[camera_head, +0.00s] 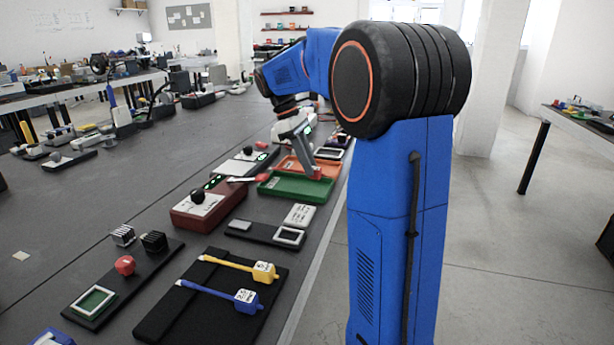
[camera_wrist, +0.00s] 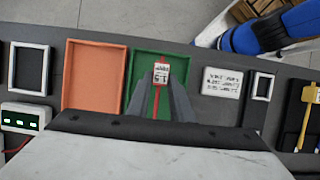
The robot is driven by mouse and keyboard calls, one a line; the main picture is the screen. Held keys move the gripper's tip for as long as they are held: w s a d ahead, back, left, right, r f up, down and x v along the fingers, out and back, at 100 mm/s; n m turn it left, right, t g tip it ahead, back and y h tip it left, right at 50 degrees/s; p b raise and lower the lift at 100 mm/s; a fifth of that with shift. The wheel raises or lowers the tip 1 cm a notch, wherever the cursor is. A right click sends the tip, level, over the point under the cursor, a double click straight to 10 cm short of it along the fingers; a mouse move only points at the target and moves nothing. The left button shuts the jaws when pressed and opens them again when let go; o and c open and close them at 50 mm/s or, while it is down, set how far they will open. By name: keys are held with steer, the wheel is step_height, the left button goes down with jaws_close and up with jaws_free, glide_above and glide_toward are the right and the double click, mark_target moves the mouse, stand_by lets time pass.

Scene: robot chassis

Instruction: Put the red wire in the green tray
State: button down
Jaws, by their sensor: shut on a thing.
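The red wire has a white-labelled block (camera_wrist: 161,70) at one end, which lies over the green tray (camera_wrist: 141,70) in the wrist view. My gripper (camera_wrist: 161,92) is shut on the red wire (camera_wrist: 156,104) just behind that block. In the head view my gripper (camera_head: 307,160) points down at the green tray (camera_head: 292,189), and the block shows red (camera_head: 317,173) near the tray's right end. I cannot tell whether the wire touches the tray floor. The rest of the wire is mostly hidden by my gripper.
An orange tray (camera_wrist: 95,78) sits beside the green one. A white label plate (camera_wrist: 222,82) and a white frame (camera_wrist: 263,87) lie on the other side. A black board with a yellow wire (camera_head: 235,263) and a blue wire (camera_head: 225,295) is nearer. The bench edge runs close by.

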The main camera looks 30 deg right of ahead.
steer(key=shift+f, duration=1.9)
steer(key=shift+f, duration=0.15)
steer(key=c, duration=1.6)
jaws_free()
steer(key=v, duration=1.2)
